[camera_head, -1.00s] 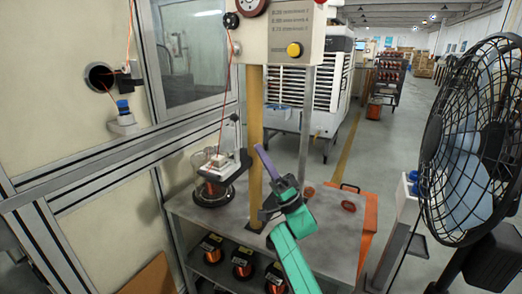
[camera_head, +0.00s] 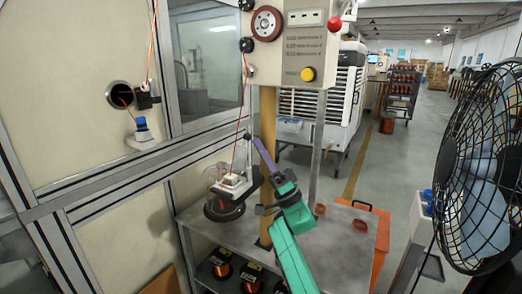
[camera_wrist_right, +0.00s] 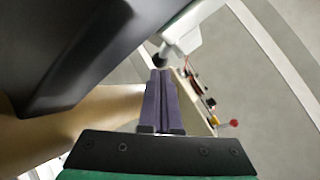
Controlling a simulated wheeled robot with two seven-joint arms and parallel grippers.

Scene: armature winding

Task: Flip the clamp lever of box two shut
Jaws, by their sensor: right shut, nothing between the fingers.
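A clamp lever with a dark knob (camera_head: 247,136) stands upright beside a small pale block (camera_head: 232,181), above a clear glass jar (camera_head: 212,178) on the grey bench. I see no label saying which box this is. My right gripper (camera_head: 257,142) has its purple fingers together and empty. In the head view its fingertips are just right of the lever knob; I cannot tell whether they touch. The shut fingers also show in the right wrist view (camera_wrist_right: 160,75), close to a pale part with a dark end (camera_wrist_right: 172,45) that I cannot identify for sure. My left gripper is out of view.
A yellow post (camera_head: 268,110) rises behind my fingers to a control panel (camera_head: 293,45). Dark-labelled spools (camera_head: 222,270) stand on the lower shelf. An orange wire runs down to the block. A black fan (camera_head: 485,165) stands at right. The bench top right of my arm is mostly clear.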

